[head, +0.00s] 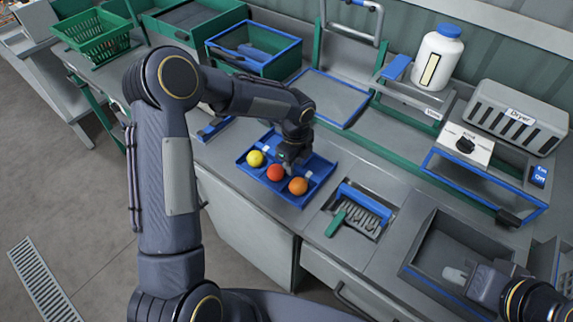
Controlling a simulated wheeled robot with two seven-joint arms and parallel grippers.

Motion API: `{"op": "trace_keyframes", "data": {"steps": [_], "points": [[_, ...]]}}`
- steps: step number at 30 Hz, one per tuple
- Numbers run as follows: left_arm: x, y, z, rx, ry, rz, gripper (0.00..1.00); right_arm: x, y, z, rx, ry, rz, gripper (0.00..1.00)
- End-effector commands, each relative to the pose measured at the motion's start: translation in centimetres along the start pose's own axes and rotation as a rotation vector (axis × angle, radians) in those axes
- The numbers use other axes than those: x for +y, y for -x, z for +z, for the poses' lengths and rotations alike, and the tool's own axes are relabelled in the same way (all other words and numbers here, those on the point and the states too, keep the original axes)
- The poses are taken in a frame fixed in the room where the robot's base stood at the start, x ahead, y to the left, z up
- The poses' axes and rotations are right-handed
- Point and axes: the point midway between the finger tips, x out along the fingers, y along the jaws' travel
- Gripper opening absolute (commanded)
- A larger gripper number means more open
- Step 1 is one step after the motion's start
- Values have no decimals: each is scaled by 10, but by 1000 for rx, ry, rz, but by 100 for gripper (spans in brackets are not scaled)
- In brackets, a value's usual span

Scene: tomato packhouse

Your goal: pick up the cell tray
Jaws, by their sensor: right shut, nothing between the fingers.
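The cell tray, a blue tray (247,178), lies on the grey counter in the middle of the head view. A yellow tomato (256,158), a red tomato (275,173) and an orange tomato (298,186) sit along its near side. My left gripper (291,161) points down over the tray's far middle part, just behind the red and orange tomatoes. Its fingertips are mostly hidden, so I cannot tell whether they touch the tray. My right gripper (456,275) is shut and empty over the grey basin at the lower right.
A blue-framed basin (430,232) lies under my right gripper. A brush with a green handle (336,223) lies in a recess right of the tray. Behind stand a blue-lined green crate (284,66), a white bottle (436,58) and a dryer (515,118). A flat blue-edged panel (330,97) lies behind the tray.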

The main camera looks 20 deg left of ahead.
Motion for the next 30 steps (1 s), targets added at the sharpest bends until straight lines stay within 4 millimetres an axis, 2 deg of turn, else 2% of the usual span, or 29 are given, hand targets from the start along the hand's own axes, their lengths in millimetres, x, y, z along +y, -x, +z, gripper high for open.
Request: {"op": "trace_keyframes", "data": {"steps": [3, 10, 22, 30], "points": [[0, -1, 0, 0, 0, 0, 29, 0, -1, 0, 0, 0, 0, 0], [0, 0, 0, 0, 0, 0, 0, 0, 0, 0, 0, 0, 0, 0], [-1, 5, 0, 0, 0, -2, 0, 0, 0, 0, 0, 0, 0, 0], [0, 32, 0, -1, 1, -3, 0, 2, -3, 2, 0, 0, 0, 0]]}}
